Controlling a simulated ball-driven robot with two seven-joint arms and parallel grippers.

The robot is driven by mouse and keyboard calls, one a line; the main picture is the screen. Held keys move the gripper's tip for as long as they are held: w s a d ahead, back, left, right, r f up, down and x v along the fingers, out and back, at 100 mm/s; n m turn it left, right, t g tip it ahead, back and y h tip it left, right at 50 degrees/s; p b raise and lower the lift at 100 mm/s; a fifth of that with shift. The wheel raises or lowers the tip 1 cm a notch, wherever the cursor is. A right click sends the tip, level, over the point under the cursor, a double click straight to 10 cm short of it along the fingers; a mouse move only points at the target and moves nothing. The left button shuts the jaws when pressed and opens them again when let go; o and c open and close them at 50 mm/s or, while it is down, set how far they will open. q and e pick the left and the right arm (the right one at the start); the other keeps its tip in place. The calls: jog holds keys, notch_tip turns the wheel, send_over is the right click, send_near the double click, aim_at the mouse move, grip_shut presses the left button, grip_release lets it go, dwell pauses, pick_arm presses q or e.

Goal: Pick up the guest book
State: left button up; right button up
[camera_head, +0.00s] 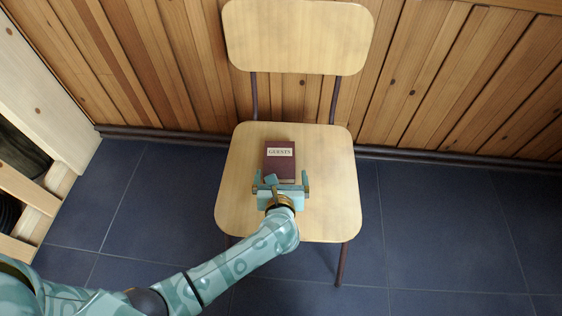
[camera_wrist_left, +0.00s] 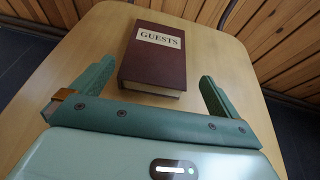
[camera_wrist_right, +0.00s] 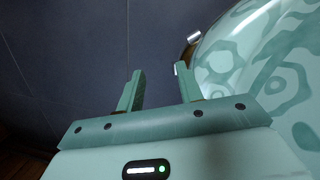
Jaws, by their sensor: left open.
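The guest book (camera_head: 281,163) is a dark maroon book with a pale label reading GUESTS, lying on the seat of a wooden chair. It also shows in the left wrist view (camera_wrist_left: 155,62), lying flat beyond the fingers, its near page edge facing me. My left gripper (camera_head: 281,184) is open just in front of the book's near end. In the left wrist view its fingers (camera_wrist_left: 152,88) are spread wider than the book, with nothing held. My right gripper (camera_wrist_right: 160,90) shows only in its own wrist view, fingers apart and empty, with dark floor tiles beyond.
The chair seat (camera_head: 330,190) has bare room around the book, and its backrest (camera_head: 298,36) rises behind. A wood-plank wall (camera_head: 440,80) stands behind the chair. A light wooden unit (camera_head: 35,100) is at the left. Dark floor tiles (camera_head: 440,220) are clear at the right.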

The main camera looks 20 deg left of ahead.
aim_at(280, 164)
pick_arm(q)
jog(key=shift+x, duration=0.8)
jog(key=b+x, duration=0.2)
jog(key=x, duration=0.1)
jog(key=b+x, duration=0.1)
jog(key=shift+w+a+f, duration=0.15)
jog(key=shift+w+a, duration=0.1)
jog(key=shift+a, duration=0.15)
jog(key=shift+w+a, duration=0.1)
jog(key=shift+w, duration=0.05)
pick_arm(e)
jog(key=w+r+t+h, duration=0.1)
jog(key=w+r, duration=0.7)
jog(key=w, duration=0.1)
jog(key=shift+w+d+n+t, duration=0.3)
jog(key=shift+w+n, duration=0.05)
jog(key=shift+n, duration=0.05)
pick_arm(q)
jog(key=shift+c, duration=0.3)
jog(key=c, duration=1.1)
pick_arm(e)
jog(key=shift+r, duration=0.1)
